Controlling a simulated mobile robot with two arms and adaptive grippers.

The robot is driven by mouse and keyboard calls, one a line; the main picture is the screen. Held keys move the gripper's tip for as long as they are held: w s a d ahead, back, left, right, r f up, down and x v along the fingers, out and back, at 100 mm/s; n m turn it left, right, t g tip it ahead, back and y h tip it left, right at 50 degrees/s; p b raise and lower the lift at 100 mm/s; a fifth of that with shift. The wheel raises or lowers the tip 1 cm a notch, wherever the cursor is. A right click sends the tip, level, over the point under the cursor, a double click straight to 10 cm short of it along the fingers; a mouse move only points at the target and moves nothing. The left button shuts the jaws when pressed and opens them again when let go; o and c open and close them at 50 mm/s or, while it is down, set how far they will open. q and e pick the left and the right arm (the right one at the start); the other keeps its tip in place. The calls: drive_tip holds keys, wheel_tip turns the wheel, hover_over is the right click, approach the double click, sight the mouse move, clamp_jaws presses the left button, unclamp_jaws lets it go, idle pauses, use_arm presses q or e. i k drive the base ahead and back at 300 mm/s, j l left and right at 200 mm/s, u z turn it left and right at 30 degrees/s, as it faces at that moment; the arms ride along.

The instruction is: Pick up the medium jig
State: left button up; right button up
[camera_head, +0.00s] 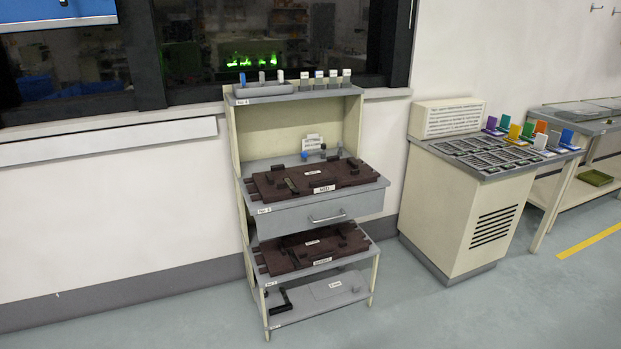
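A dark brown jig (312,179) lies flat on the grey drawer-top shelf of a cream rack. It carries small black blocks and a white front label that seems to read "MED", though the print is too small to be sure. A second dark brown jig (314,246) lies on the shelf below, partly shaded by the drawer above, with a white label of its own. Neither of my grippers is in view, and nothing is touching the jigs.
The rack's drawer (316,215) has a metal handle. A grey plate (338,285) lies on the bottom shelf. A cream cabinet (458,213) with trays stands to the right. Floor in front (440,315) is clear.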

sight(336, 173)
drive_tip(key=i+j, duration=0.1)
drive_tip(key=i, duration=0.85)
